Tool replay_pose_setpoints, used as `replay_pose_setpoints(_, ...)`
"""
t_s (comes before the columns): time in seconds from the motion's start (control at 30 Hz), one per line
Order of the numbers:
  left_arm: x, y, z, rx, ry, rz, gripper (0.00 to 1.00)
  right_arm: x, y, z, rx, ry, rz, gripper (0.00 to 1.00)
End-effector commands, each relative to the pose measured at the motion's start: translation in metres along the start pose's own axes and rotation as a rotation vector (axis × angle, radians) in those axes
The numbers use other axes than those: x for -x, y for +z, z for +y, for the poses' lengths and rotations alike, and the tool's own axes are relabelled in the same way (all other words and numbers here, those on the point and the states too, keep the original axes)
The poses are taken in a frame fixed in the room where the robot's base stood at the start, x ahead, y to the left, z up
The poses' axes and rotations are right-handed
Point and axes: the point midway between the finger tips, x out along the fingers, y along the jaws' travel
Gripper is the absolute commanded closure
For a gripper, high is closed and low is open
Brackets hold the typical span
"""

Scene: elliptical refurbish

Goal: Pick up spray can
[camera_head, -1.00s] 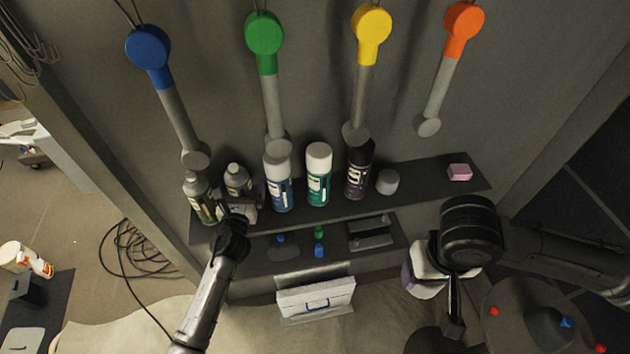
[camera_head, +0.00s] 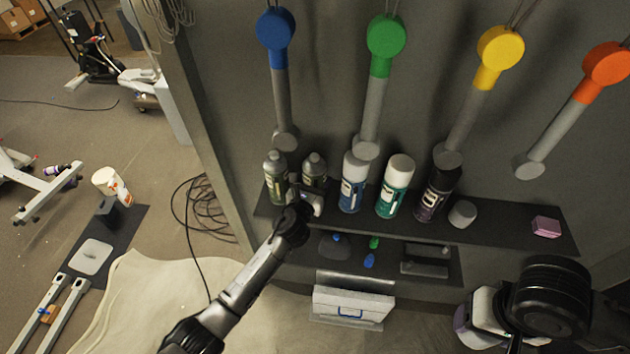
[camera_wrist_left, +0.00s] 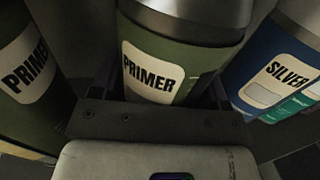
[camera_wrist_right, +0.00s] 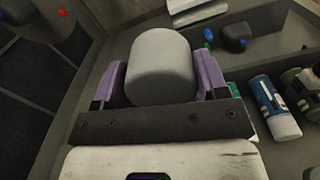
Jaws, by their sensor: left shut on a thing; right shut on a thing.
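Two olive-green primer spray cans with grey tops stand upright at the left end of the shelf (camera_head: 513,229): a left primer can (camera_head: 275,178) and a second primer can (camera_head: 314,170). My left gripper (camera_head: 308,196) is shut on the second primer can. In the left wrist view, this primer can (camera_wrist_left: 160,65) stands between the fingers, with the left primer can (camera_wrist_left: 25,70) and a blue silver can (camera_wrist_left: 285,75) on either side. My right gripper (camera_head: 474,325) is away from the shelf, at lower right. In the right wrist view its purple fingers are shut on a grey cylinder (camera_wrist_right: 162,65).
A blue can (camera_head: 352,183), a teal can (camera_head: 394,189) and a purple can (camera_head: 437,196) stand right of the primers. A grey cup-like piece (camera_head: 462,214) and a pink block (camera_head: 546,227) follow. Colored hanging tubes end above the cans. A lower shelf (camera_head: 400,278) holds small items.

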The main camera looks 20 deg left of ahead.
Motion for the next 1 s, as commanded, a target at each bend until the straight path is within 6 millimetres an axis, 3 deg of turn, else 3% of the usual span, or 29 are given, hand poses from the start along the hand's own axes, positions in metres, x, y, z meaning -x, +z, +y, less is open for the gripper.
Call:
replay_pose_setpoints(0.23,0.004,0.012,0.0,-0.003,-0.001,-0.003,0.6,0.004,0.0,0.0,0.0,0.0,0.0,0.52)
replay_pose_setpoints(0.57,0.003,0.076,0.0,-0.004,-0.001,-0.005,0.6,0.02,0.0,0.0,0.0,0.0,0.0,0.52)
replay_pose_setpoints(0.77,0.046,0.069,-0.01,0.0,-0.003,0.0,0.6,0.017,0.0,0.0,0.0,0.0,0.0,0.52)
replay_pose_setpoints(1.0,0.109,0.069,-0.023,0.001,-0.003,0.001,0.6,0.015,0.0,0.0,0.0,0.0,0.0,0.52)
